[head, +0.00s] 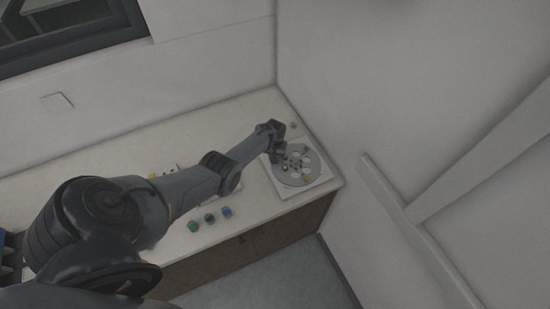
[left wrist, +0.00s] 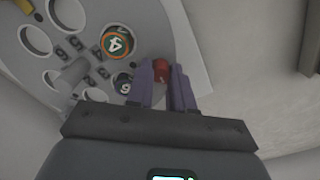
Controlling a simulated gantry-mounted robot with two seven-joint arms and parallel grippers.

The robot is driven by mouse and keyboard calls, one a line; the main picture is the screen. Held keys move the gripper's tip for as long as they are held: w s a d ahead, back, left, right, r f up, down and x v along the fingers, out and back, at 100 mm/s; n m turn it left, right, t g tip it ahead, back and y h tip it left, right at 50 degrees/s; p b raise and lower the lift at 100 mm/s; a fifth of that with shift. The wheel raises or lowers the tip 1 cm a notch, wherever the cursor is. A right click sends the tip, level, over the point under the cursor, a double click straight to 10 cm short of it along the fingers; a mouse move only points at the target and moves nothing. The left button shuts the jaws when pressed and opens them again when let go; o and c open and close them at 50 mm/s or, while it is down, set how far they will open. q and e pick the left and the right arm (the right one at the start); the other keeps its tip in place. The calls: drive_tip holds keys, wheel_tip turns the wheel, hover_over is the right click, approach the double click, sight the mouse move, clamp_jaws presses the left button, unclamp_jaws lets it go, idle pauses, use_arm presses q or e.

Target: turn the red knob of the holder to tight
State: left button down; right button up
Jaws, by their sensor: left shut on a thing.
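The red knob (left wrist: 161,71) shows between the purple-grey fingers of my left gripper (left wrist: 166,85) in the left wrist view. The gripper is shut on the knob, and the fingers hide part of it. The knob sits at the edge of the grey round holder (left wrist: 90,20), which has several round holes and numbers. In the head view the holder (head: 310,177) lies on the far right end of the counter, with my left gripper (head: 283,157) over its left side. The knob is too small to make out there. My right gripper is not in view.
Green (head: 193,226) and blue (head: 227,211) round pieces stand near the counter's front edge. Walls stand close behind and right.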

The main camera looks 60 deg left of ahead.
use_arm(q)
drive_tip(key=m, duration=0.6)
drive_tip(key=m+b, duration=0.1)
drive_tip(key=m, duration=0.4)
drive_tip(key=shift+m, duration=0.4)
drive_tip(key=m+b, duration=0.2)
drive_tip(key=m, duration=0.3)
drive_tip(key=shift+a+f+m, duration=0.1)
drive_tip(key=shift+m, duration=0.2)
drive_tip(key=m+b, duration=0.2)
drive_tip(key=m, duration=0.3)
drive_tip(key=shift+m, duration=0.3)
drive_tip(key=shift+b, duration=0.3)
drive_tip(key=c, duration=1)
unclamp_jaws()
drive_tip(key=shift+r, duration=0.2)
